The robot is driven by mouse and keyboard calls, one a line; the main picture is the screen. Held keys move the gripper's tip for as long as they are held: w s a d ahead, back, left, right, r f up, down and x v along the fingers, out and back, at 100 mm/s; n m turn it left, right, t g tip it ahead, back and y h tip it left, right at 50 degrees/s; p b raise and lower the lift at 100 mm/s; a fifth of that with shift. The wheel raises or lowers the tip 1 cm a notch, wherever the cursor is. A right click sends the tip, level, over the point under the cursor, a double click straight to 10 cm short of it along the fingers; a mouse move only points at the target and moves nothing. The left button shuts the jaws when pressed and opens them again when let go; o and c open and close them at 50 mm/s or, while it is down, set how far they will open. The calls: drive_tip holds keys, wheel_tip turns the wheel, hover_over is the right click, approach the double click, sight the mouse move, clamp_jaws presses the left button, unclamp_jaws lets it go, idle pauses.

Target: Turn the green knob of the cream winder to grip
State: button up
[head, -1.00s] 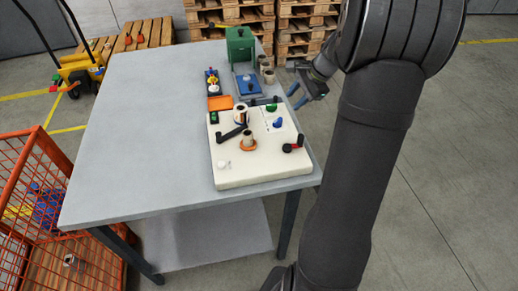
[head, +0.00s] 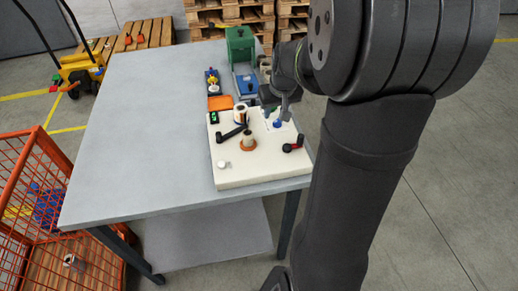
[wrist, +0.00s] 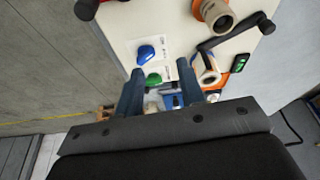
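The cream winder (head: 230,174) is a flat cream board at the near right of the table. In the wrist view its green knob (wrist: 153,79) lies between and just beyond my two fingers, beside a blue knob (wrist: 146,54). The blue knob also shows in the head view (head: 277,124). My gripper (wrist: 159,76) is open, its fingers apart on either side of the green knob. I cannot tell whether they touch it. In the head view my gripper (head: 281,112) is over the board's far right part and mostly hides the green knob.
A black crank arm (wrist: 229,36) and a label roll (wrist: 207,70) stand close to the right finger in the wrist view. A red-and-black handle (head: 294,145) sits at the board's right edge. A green machine (head: 240,43) stands behind. The table's left side (head: 135,130) is clear.

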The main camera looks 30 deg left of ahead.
wheel_tip(320, 180, up, 4)
drive_tip(key=n, duration=0.2)
hover_over(249, 136)
drive_tip(key=w, duration=0.2)
drive_tip(key=s, duration=0.2)
drive_tip(key=f, duration=1.1)
drive_tip(key=shift+w+a+f, duration=0.15)
drive_tip(key=shift+w+f, duration=0.05)
drive_tip(key=s+d, duration=0.2)
drive_tip(key=d, duration=0.1)
drive_tip(key=s+d, duration=0.1)
drive_tip(key=d, duration=0.1)
drive_tip(key=shift+d+r, duration=0.15)
drive_tip(key=w+a, duration=0.2)
drive_tip(key=a, duration=0.1)
drive_tip(key=w+a, duration=0.1)
drive_tip(key=a, duration=0.1)
drive_tip(key=shift+w+a, duration=0.1)
drive_tip(key=shift+a, duration=0.15)
drive_tip(key=shift+s+d, duration=0.55)
drive_tip(key=shift+d, duration=0.4)
drive_tip(key=shift+s+d, duration=0.55)
drive_tip(key=shift+d, duration=0.4)
drive_tip(key=shift+s+d, duration=0.55)
drive_tip(key=shift+d, duration=0.4)
drive_tip(key=shift+o, duration=0.5)
